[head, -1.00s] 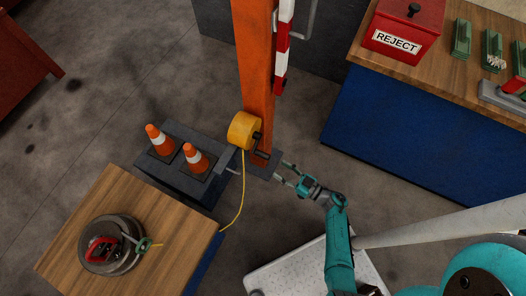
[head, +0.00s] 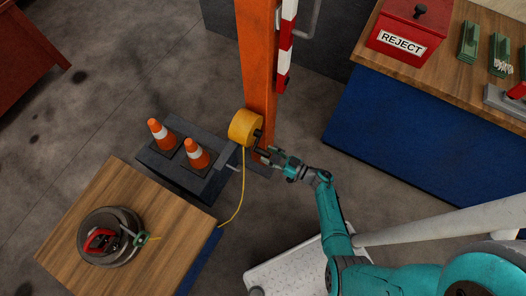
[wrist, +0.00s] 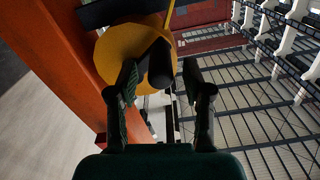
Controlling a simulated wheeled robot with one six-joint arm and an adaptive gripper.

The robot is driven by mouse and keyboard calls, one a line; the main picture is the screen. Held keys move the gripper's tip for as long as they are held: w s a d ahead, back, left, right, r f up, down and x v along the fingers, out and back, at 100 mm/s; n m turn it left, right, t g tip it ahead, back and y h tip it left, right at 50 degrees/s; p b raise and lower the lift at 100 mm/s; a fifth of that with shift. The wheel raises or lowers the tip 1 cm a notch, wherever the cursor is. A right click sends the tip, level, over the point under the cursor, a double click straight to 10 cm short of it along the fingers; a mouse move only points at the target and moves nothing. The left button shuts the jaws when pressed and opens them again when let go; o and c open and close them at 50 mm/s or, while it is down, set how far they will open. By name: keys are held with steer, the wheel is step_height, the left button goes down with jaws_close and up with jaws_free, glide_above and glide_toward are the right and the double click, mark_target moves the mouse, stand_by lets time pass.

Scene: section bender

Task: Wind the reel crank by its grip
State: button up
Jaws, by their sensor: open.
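The yellow reel (head: 244,127) is mounted on the orange post (head: 257,60), with a yellow line hanging from it. Its dark crank grip (head: 262,155) sticks out on the near side, toward my gripper (head: 270,154). In the wrist view the reel (wrist: 124,42) is ahead, and the black cylindrical grip (wrist: 160,64) shows between the fingertips of my gripper (wrist: 160,75), closer to the left finger. The jaws are open and stand on either side of the grip. I cannot tell whether the left finger touches it. The crank arm is mostly hidden behind the grip.
A wooden table (head: 75,225) at lower left holds a round weight (head: 110,222) with a red shackle, tied to the yellow line (head: 240,195). Two traffic cones (head: 197,153) stand on a dark plinth beside the post. A blue bench (head: 400,130) with a reject box (head: 408,32) is at right.

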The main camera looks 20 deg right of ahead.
mark_target(255, 149)
steer(key=shift+x, duration=1.55)
jaws_close()
